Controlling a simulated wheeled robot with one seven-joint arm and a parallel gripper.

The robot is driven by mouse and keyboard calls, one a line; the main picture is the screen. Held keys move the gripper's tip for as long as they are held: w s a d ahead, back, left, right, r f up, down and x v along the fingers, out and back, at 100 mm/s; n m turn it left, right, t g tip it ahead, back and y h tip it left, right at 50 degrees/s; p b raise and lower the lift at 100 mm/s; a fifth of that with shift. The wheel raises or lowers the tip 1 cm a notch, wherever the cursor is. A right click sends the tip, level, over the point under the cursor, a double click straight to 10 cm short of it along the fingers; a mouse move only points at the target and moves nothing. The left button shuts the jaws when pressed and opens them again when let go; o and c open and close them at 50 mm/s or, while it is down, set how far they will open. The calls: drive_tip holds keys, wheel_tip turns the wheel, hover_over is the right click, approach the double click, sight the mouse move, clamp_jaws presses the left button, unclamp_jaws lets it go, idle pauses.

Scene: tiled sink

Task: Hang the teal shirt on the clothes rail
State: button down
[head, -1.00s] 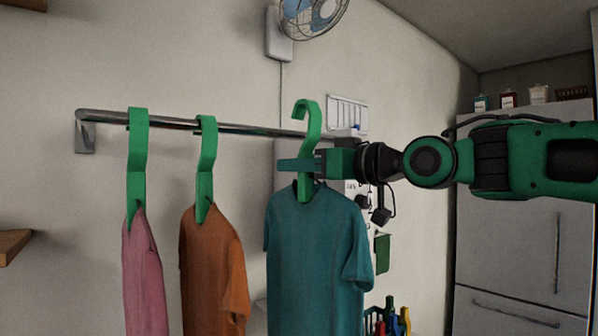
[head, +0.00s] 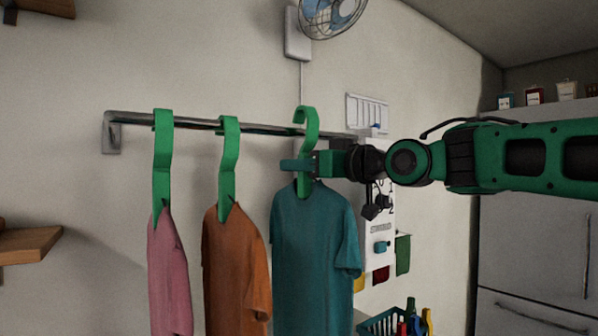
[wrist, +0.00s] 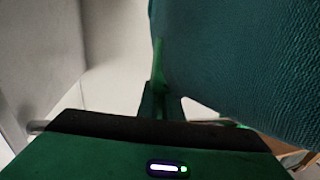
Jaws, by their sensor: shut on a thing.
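The teal shirt (head: 315,245) hangs upright from a green hanger (head: 308,122). My gripper (head: 300,166) is shut on the hanger's stem, just above the collar. The hanger's hook top overlaps the clothes rail (head: 185,123) in the head view; I cannot tell whether it is over the rail or in front of it. In the wrist view the teal shirt (wrist: 240,60) fills the upper right, and part of the green hanger (wrist: 158,70) shows above the dark gripper body.
A pink shirt (head: 168,270) and an orange shirt (head: 236,265) hang on green hangers to the left on the rail. A wall fan (head: 330,12) is above. A basket with bottles (head: 400,322) stands lower right, and a fridge (head: 540,250) is at the right.

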sight(296, 179)
drive_tip(key=shift+x, duration=1.15)
drive_tip(key=shift+w+d+f, duration=0.1)
drive_tip(key=shift+w, duration=0.2)
drive_tip(key=shift+f, duration=1.35)
